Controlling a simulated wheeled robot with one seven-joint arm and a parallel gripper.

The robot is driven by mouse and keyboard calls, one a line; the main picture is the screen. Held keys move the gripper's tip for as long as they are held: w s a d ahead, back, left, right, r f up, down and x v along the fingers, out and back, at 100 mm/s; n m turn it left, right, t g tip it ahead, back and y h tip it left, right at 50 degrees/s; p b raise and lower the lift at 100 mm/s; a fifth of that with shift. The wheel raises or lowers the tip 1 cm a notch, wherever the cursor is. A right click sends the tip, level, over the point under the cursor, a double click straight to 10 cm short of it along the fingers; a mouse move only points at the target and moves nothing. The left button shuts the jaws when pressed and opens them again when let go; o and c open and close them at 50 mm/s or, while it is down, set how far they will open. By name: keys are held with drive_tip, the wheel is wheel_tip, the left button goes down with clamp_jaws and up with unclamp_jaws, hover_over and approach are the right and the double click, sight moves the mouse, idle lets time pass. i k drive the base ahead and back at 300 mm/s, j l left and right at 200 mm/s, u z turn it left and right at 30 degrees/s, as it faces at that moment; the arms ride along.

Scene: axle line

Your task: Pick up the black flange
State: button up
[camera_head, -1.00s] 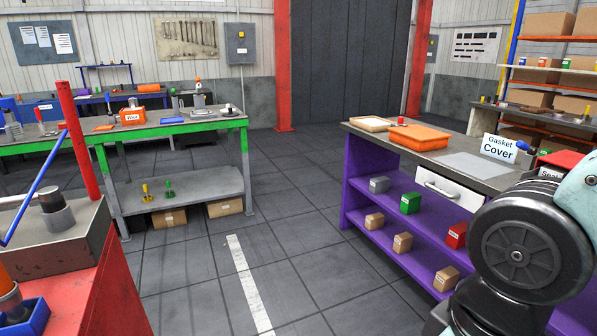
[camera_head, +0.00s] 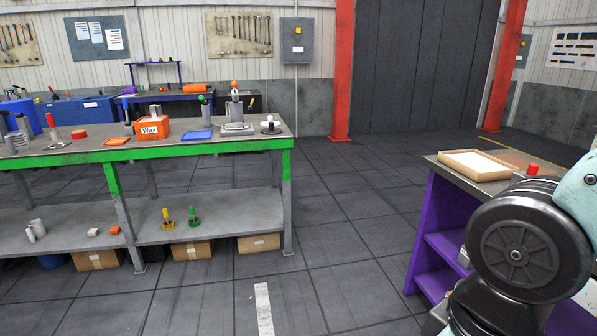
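No part can be surely named as the black flange. A small round dark piece with a white upper part (camera_head: 271,127) sits near the right end of the green-edged workbench (camera_head: 215,147). It is too small to tell whether it is the flange. My gripper is out of view; only a part of my own arm shows at the lower right.
The workbench also bears an orange Wax box (camera_head: 155,128), a blue tray (camera_head: 198,135) and a grey stand (camera_head: 236,115). Cardboard boxes (camera_head: 259,243) lie below. A purple bench (camera_head: 429,236) with a wooden tray (camera_head: 477,165) stands at right. Open floor lies between the benches.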

sight(271, 129)
drive_tip(key=i+u, duration=0.3)
drive_tip(key=i, duration=0.7)
drive_tip(key=i+l+u, duration=0.1)
drive_tip(key=i+u, duration=0.2)
drive_tip(key=i, duration=0.65)
drive_tip(key=i+j, duration=0.1)
drive_tip(key=i, duration=0.3)
drive_tip(key=i+j+z, duration=0.15)
drive_tip(key=i, duration=0.3)
drive_tip(key=i+j, duration=0.15)
drive_tip(key=i, duration=0.25)
drive_tip(key=i+j+z, duration=0.15)
drive_tip(key=i, duration=0.25)
drive_tip(key=i+j+z, duration=0.2)
drive_tip(key=i+j, duration=0.15)
drive_tip(key=i+j+z, duration=0.2)
drive_tip(key=j, duration=0.3)
drive_tip(key=i, duration=0.1)
